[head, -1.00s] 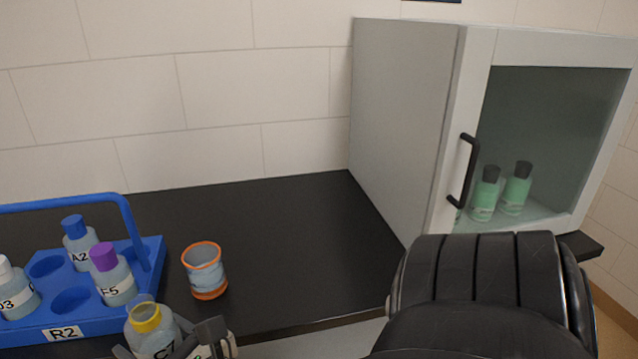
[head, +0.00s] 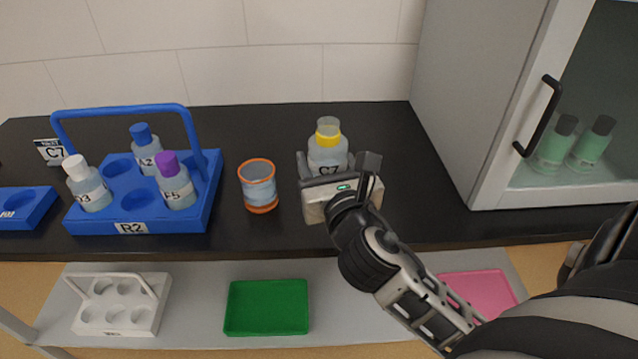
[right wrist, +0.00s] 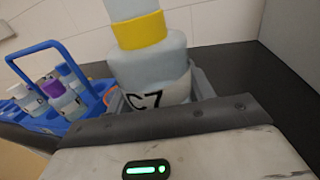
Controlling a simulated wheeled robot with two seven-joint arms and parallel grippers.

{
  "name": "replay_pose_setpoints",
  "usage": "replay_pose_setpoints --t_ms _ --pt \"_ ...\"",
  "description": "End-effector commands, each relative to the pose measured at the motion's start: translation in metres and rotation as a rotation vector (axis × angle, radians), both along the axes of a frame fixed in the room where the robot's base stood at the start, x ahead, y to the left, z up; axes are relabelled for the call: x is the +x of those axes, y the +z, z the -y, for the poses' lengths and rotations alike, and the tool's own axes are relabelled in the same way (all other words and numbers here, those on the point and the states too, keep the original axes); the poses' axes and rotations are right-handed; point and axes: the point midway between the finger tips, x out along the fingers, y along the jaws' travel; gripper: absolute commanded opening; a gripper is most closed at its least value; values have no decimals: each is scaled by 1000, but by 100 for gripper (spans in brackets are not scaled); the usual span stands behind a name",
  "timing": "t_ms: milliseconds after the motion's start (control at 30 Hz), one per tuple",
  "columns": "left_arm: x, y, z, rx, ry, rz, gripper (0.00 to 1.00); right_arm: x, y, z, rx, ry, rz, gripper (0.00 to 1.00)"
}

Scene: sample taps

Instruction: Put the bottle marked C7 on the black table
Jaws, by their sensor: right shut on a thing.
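The bottle marked C7 (head: 327,153) has a pale blue body, a yellow collar and a clear top. My right gripper (head: 335,178) is shut on it and holds it upright at the black table (head: 400,170), right of the orange-rimmed cup. In the right wrist view the bottle (right wrist: 150,65) stands between the fingers, its C7 label facing the camera. Its base is hidden by the gripper, so I cannot tell whether it touches the table. My left gripper is not in view.
A blue rack R2 (head: 130,228) with several bottles stands left of the cup (head: 259,187). A cabinet (head: 470,100) with green bottles stands at right. A lower shelf holds a white rack (head: 120,313), a green tray (head: 266,308) and a pink tray (head: 480,292). Table is clear behind the cup.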

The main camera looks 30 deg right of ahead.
Motion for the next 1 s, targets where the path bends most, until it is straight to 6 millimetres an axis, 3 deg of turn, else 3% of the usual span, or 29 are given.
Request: replay_pose_setpoints --t_ms 100,333,533,733,1000 --pt "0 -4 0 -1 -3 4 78 25 -21 12 1 -1 0 23" --pt "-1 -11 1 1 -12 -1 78 52 -56 24 2 1 2 23" --pt "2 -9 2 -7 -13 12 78 61 -69 28 3 1 2 23" --pt "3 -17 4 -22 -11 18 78 62 -97 28 4 1 -1 23" --pt "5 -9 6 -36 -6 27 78 62 -98 28 1 4 1 23"
